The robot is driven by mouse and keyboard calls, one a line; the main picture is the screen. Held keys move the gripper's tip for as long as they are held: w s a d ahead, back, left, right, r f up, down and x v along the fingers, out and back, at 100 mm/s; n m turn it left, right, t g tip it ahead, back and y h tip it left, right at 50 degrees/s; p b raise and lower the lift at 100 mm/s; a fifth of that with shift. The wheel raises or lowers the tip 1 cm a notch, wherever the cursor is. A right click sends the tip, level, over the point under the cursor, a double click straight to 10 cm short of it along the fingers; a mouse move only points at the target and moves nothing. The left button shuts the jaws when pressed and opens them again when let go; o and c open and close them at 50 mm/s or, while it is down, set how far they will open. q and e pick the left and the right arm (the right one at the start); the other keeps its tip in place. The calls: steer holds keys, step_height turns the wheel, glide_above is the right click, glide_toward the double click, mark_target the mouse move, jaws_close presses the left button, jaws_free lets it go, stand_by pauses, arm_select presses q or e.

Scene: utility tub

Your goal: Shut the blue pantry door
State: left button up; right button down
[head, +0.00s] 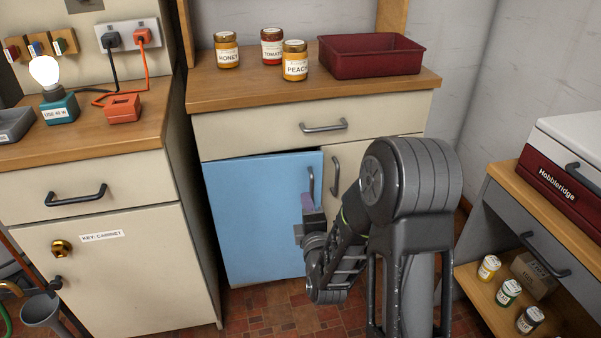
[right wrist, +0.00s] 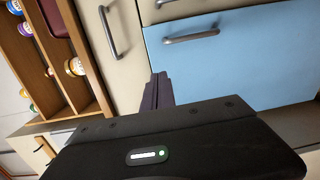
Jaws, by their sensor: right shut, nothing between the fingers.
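The blue pantry door (head: 255,215) is the left door of the middle cabinet. A thin dark gap shows above its top edge, so it looks slightly ajar. Its grey bar handle (head: 311,182) is upright near its right edge. The door (right wrist: 255,60) and its handle (right wrist: 190,36) also show in the right wrist view. My right gripper (head: 307,202) is shut and empty, its purple fingertips just below the handle, in front of the door. The fingertips (right wrist: 157,88) show near the door's edge; I cannot tell whether they touch it. My left gripper is not in view.
A cream door (head: 345,165) adjoins on the right, under a cream drawer (head: 270,131). Jars and a red bin (head: 370,55) stand on the countertop. The key cabinet (head: 110,265) is at left, a grey shelf unit (head: 510,235) at right. Some tiled floor is clear before the door.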

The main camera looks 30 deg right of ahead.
steer(key=shift+r, duration=0.45)
steer(key=b, duration=0.2)
glide_toward(298, 160)
steer(key=x, duration=0.7)
steer(key=shift+a, duration=0.1)
